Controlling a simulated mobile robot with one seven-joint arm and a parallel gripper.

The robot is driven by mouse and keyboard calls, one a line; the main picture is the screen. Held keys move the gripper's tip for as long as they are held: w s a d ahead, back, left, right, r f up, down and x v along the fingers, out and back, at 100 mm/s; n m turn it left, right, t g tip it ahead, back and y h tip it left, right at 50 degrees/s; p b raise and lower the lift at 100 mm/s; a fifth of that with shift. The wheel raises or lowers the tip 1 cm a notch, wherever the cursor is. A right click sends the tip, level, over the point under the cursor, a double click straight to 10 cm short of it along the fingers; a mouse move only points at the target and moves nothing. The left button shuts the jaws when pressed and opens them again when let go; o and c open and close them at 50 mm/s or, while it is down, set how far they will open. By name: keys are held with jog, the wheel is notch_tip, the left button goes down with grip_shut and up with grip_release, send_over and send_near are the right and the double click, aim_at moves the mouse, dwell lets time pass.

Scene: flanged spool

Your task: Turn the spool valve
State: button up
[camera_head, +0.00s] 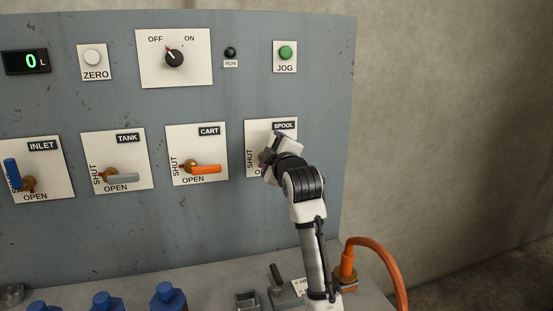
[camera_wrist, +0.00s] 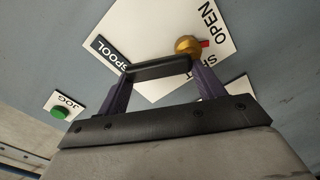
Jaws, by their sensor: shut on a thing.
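The spool valve has a brass hub (camera_wrist: 188,45) on a white plate marked SPOOL, OPEN and SHUT; the plate also shows in the head view (camera_head: 255,128). Its dark handle (camera_wrist: 158,68) runs from near the hub towards the SPOOL label side, which is upward on the panel. A small red mark shows beside the hub, between the words OPEN and SHUT. My gripper (camera_wrist: 165,78) has a purple finger at each end of the handle and is shut on it. In the head view my gripper (camera_head: 271,146) hides the handle and most of the hub.
To the left are the INLET valve with its blue handle up (camera_head: 12,174), the TANK valve with its grey handle right (camera_head: 122,178) and the CART valve with its orange handle right (camera_head: 206,169). The green JOG button (camera_head: 285,53) is above. An orange hose (camera_head: 385,258) rises at lower right.

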jog(key=n, duration=0.1)
jog(key=a+n+b, duration=0.1)
jog(key=n, duration=0.1)
jog(key=n+b, duration=0.1)
jog(key=n, duration=0.1)
jog(key=shift+s+a+f, duration=0.1)
jog(key=shift+s+a, duration=0.2)
jog(key=shift+a, duration=0.1)
jog(key=shift+n, duration=0.3)
jog(key=o, duration=1.4)
jog(key=b+v, duration=0.3)
jog(key=v, duration=1.1)
